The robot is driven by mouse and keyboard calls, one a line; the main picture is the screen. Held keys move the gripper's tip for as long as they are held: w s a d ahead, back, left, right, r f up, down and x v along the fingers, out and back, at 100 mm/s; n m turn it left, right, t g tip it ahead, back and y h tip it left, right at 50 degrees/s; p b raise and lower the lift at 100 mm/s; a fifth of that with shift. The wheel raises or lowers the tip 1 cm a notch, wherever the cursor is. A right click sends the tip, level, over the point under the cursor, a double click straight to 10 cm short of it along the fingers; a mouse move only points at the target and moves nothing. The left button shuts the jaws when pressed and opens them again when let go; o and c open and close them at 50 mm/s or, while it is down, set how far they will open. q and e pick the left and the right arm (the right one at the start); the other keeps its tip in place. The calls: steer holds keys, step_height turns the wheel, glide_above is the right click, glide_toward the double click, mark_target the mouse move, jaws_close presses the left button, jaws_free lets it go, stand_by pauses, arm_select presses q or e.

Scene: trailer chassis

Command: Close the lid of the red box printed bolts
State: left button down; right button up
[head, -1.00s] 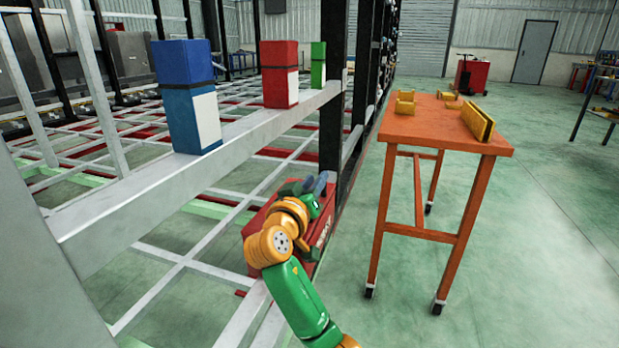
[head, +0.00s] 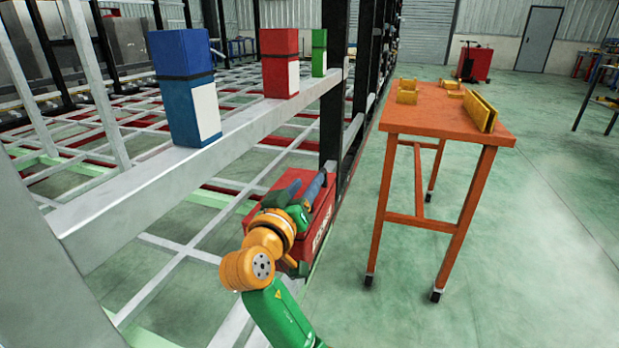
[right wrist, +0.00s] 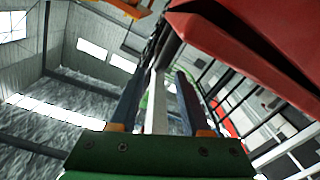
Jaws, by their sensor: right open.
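The red box (head: 321,224) sits low beside the rack's black post, with pale lettering partly visible on its right side. My right gripper (head: 300,186) is over the top of the box in the head view, its two dark fingers apart with nothing between them. My arm hides part of the box, and I cannot tell how far its lid stands open. In the right wrist view, red panels of the box (right wrist: 255,45) fill the upper right, beside the open fingers of the right gripper (right wrist: 161,72). Whether a finger touches the box is unclear. My left gripper is not in view.
Blue (head: 186,95), red (head: 279,65) and green (head: 319,52) containers stand on the grey beam (head: 130,197) above and left of the box. An orange table (head: 440,122) with yellow parts stands to the right. Green floor between table and rack is clear.

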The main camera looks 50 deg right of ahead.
steer(key=shift+v, duration=1)
